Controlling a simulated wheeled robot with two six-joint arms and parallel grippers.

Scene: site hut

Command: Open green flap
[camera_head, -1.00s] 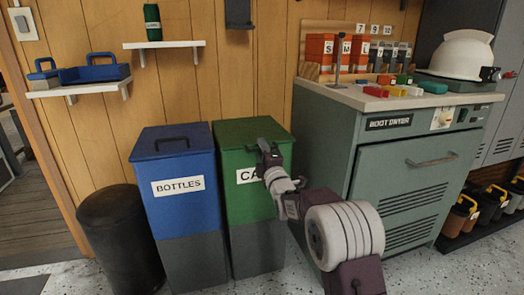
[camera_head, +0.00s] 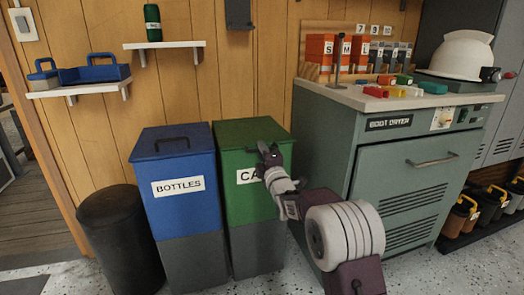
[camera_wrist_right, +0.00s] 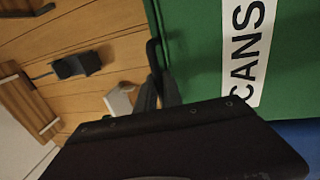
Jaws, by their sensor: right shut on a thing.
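The green bin (camera_head: 246,202) with a white label, reading CANS in the right wrist view, stands beside the dryer cabinet. Its green flap (camera_head: 238,130) is on top and looks closed. My right gripper (camera_head: 267,150) is at the right front edge of the flap, shut on its dark handle. In the head view the gripper covers the handle and part of the label. In the right wrist view, the dark handle (camera_wrist_right: 153,55) shows at the edge of the green, by my fingers (camera_wrist_right: 154,92). My left gripper is out of view.
A blue bottles bin (camera_head: 180,205) stands close on the left, with a black round bin (camera_head: 120,238) beyond it. The green boot dryer (camera_head: 385,160) stands close on the right. A small wall shelf (camera_head: 162,45) hangs above the bins.

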